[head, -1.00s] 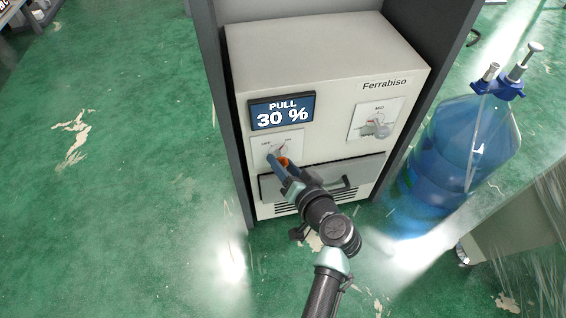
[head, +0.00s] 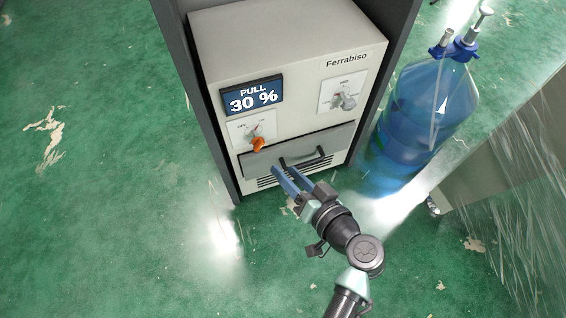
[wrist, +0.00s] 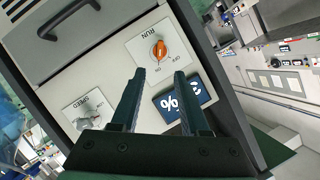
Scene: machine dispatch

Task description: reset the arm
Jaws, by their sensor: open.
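My gripper (head: 298,178) is open and empty in front of the machine's drawer in the head view, apart from the orange knob. In the wrist view my gripper (wrist: 158,80) shows two spread fingers with nothing between them. The white Ferrabiso machine (head: 280,45) has a screen (head: 252,95) reading "PULL 30 %". Below the screen is the orange run knob (head: 258,144), which also shows in the wrist view (wrist: 160,50). A grey speed knob (head: 345,98) is at the right. The grey drawer (head: 255,163) has a dark handle (head: 304,157).
A large blue water bottle (head: 425,105) with a pump top stands right of the machine. A grey metal panel (head: 490,170) is at the right. Dark posts (head: 185,110) flank the machine. The green floor (head: 100,200) at left is clear.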

